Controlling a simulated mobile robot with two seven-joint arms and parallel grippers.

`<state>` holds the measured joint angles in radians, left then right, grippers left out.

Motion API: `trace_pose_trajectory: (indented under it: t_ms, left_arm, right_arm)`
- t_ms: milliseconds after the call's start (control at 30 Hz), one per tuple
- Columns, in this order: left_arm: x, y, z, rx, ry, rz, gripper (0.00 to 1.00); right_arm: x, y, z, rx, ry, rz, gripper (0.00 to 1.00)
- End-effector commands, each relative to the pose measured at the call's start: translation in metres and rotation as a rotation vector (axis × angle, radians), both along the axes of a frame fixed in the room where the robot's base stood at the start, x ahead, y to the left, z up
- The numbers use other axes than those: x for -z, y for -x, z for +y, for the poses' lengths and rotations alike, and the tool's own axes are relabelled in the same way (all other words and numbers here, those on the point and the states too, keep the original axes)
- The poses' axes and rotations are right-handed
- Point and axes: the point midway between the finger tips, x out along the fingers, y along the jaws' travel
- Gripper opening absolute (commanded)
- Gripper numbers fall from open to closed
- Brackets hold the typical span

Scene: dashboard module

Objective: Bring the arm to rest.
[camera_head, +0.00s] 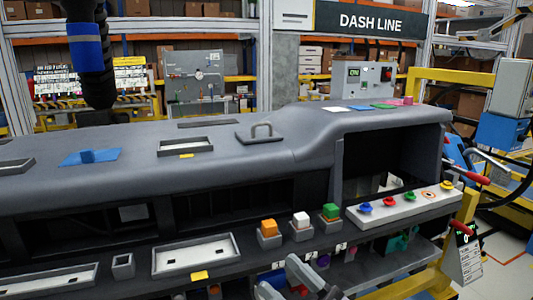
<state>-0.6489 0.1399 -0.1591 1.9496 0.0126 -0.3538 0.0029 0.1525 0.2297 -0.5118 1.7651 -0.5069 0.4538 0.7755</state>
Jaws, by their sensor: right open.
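My right gripper (284,276) shows at the bottom edge of the head view. Its grey fingers are apart, in front of the lower ledge of the dashboard module. I see nothing clearly held between them. Much of the hand and arm is cut off by the picture's edge. My left gripper is not in view.
The grey dashboard (235,145) spans the view. Orange (268,227), white (301,218) and green (330,211) blocks stand on its ledge, left of a panel (405,207) with coloured knobs. A white tray (195,255) lies further left. A dark hanging column (92,60) is at upper left.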

Motion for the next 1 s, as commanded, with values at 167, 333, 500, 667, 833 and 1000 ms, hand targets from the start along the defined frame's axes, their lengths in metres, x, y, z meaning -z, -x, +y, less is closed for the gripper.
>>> trace_pose_trajectory:
  t_ms: [167,333,500,667,833,1000]
  left_arm:
    - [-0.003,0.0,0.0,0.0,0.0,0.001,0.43]
    - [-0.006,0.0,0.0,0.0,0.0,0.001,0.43]
    - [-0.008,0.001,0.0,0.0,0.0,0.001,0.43]
    - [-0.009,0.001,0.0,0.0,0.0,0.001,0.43]
    - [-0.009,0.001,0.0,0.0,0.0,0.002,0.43]
    - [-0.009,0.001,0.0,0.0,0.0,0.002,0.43]
  right_arm:
    - [0.076,-0.001,-0.05,0.277,0.033,0.264,0.61]
    - [0.16,0.026,-0.097,0.48,0.147,0.537,0.61]
    - [0.237,0.082,-0.138,0.6,0.306,0.811,0.61]
    - [0.281,0.132,-0.161,0.634,0.429,0.992,0.61]
    - [0.298,0.157,-0.169,0.636,0.487,1.071,0.61]
    - [0.299,0.158,-0.17,0.635,0.492,1.075,0.61]
